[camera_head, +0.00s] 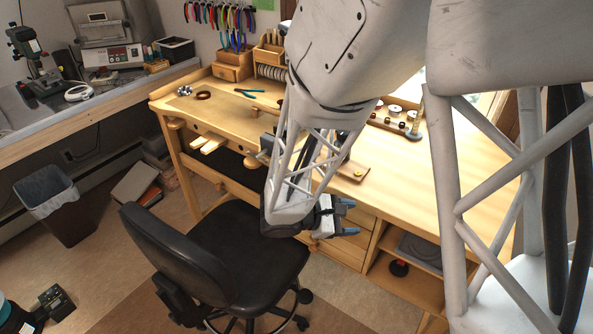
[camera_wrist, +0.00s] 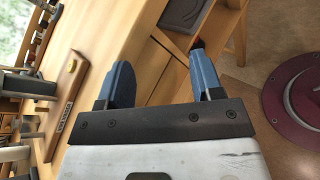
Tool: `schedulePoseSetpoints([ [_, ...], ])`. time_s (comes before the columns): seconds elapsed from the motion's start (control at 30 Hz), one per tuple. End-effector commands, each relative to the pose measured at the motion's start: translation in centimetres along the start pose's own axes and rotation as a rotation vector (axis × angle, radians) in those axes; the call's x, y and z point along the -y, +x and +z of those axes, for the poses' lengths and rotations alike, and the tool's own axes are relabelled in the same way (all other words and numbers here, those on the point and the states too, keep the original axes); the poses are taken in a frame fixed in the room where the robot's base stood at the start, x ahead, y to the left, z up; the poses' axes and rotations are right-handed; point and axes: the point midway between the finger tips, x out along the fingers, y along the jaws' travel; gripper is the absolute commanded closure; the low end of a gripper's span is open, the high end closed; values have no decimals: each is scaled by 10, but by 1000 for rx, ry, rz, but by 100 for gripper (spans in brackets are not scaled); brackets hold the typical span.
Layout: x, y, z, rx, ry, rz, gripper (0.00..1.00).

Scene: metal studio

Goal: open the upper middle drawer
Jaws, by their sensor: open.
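The wooden workbench (camera_head: 452,172) has a stack of drawers (camera_head: 345,249) under its top, right of the chair in the head view. My arm and gripper cover part of this stack, so I cannot make out the upper middle drawer clearly. My gripper (camera_head: 347,216) is in front of the bench's front edge, near the top of the stack. Its two blue fingers are apart with nothing between them. In the wrist view my gripper (camera_wrist: 165,82) is open and empty, with the bench top and front edge beyond the fingers. I cannot see it touching any handle.
A black office chair (camera_head: 240,262) stands left of and below my gripper. An open shelf (camera_head: 405,280) is right of the drawers. Tools and a wooden block (camera_head: 354,171) lie on the bench top. A bin (camera_head: 55,203) stands at the far left. The wrist view shows a dark red round base (camera_wrist: 300,102) on the floor.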

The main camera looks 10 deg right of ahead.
Motion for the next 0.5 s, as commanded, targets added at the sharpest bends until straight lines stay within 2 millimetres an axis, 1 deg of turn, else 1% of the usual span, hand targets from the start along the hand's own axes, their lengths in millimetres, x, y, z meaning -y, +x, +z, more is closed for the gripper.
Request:
schedulePoseSetpoints([
  [0.03, -1, 0, -11, 17, -38, 39, 40],
  [0.33, -12, -8, -72, 100, -230, 294, 40],
  [0.5, -12, -15, -109, 133, -332, 444, 40],
])
